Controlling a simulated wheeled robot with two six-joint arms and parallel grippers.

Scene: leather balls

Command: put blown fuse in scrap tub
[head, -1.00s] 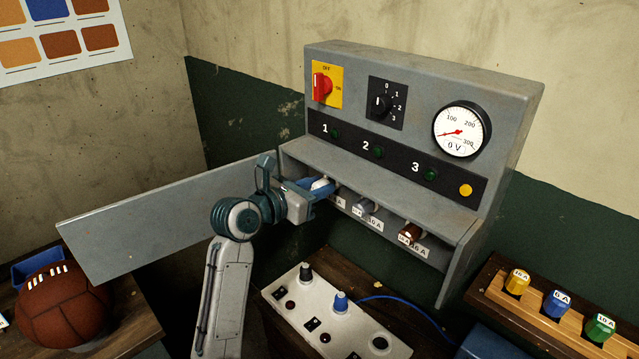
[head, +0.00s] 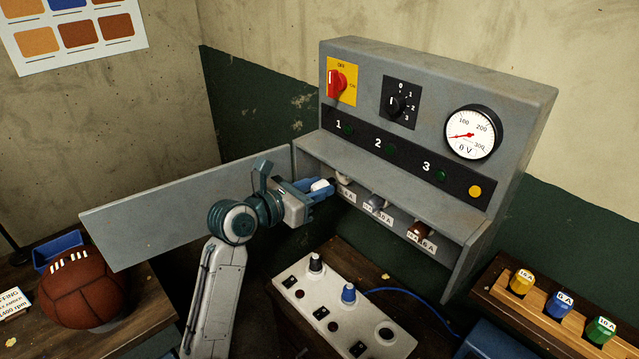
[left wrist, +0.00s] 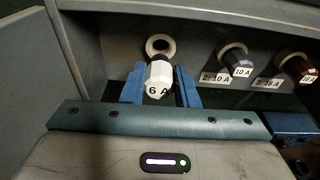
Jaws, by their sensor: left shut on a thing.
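My left gripper (head: 320,190) is shut on a white fuse (left wrist: 158,82) marked 6 A, in front of the lower bay of the grey cabinet (head: 425,90). The fuse stands between the blue fingers, and its white top also shows in the head view (head: 319,184). Behind it is a white ring socket (left wrist: 160,46), which looks empty and apart from the fuse. A blue open tub (head: 57,249) is at the far left behind the ball; no scrap label shows on it. My right gripper is not in view.
Two more fuses, grey (head: 376,202) and brown (head: 420,230), sit in the bay. The open cabinet door (head: 185,210) stands between my gripper and the left table. A leather ball (head: 83,287), a white test panel (head: 340,310) and a wooden fuse rack (head: 540,310) stand around.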

